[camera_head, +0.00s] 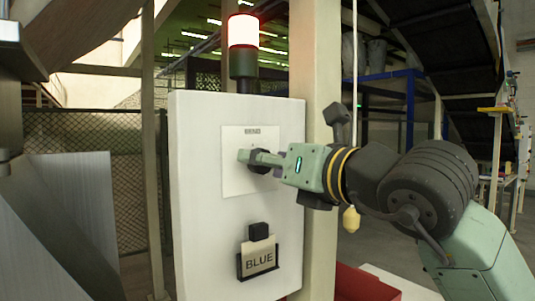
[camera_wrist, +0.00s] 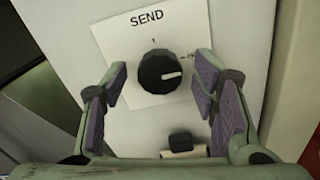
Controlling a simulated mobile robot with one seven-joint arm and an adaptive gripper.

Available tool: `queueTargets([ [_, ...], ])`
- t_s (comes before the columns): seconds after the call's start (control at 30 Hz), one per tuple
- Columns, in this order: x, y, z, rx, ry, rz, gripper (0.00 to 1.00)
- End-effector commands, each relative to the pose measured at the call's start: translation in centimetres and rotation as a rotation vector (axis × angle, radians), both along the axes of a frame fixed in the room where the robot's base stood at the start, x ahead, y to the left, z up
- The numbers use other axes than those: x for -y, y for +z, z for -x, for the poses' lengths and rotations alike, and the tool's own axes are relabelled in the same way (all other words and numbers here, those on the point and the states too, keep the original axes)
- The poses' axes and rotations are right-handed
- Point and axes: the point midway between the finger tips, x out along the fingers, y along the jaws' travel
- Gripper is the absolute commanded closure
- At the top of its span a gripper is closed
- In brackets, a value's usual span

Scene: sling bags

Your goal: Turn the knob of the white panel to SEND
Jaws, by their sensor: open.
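The white panel (camera_head: 203,222) stands upright in front of me, with a white plate (camera_head: 233,179) on its upper face. The plate carries the word SEND above a round black knob (camera_wrist: 159,70). The knob's light pointer mark faces right in the wrist view, while SEND (camera_wrist: 145,18) is at the top. My gripper (camera_head: 251,158) is at the plate; in the wrist view its two purple-padded fingers (camera_wrist: 160,97) are spread, one to each side of the knob, with gaps between pads and knob. In the head view the fingers partly hide the knob.
Below the plate, a black holder (camera_head: 241,265) on the panel carries a card reading BLUE (camera_head: 260,259). A red and white signal lamp (camera_head: 243,45) stands above the panel. A cord with a pale yellow handle (camera_head: 351,219) hangs beside my arm. A red bin (camera_head: 357,284) is low at right.

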Motion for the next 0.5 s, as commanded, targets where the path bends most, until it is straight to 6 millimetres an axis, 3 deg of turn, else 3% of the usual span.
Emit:
queueTargets([
  [0.33,-0.29,-0.05,-0.37,0.000,0.000,0.000,0.46],
  [0.5,-0.28,-0.05,-0.36,0.000,0.000,0.000,0.57],
])
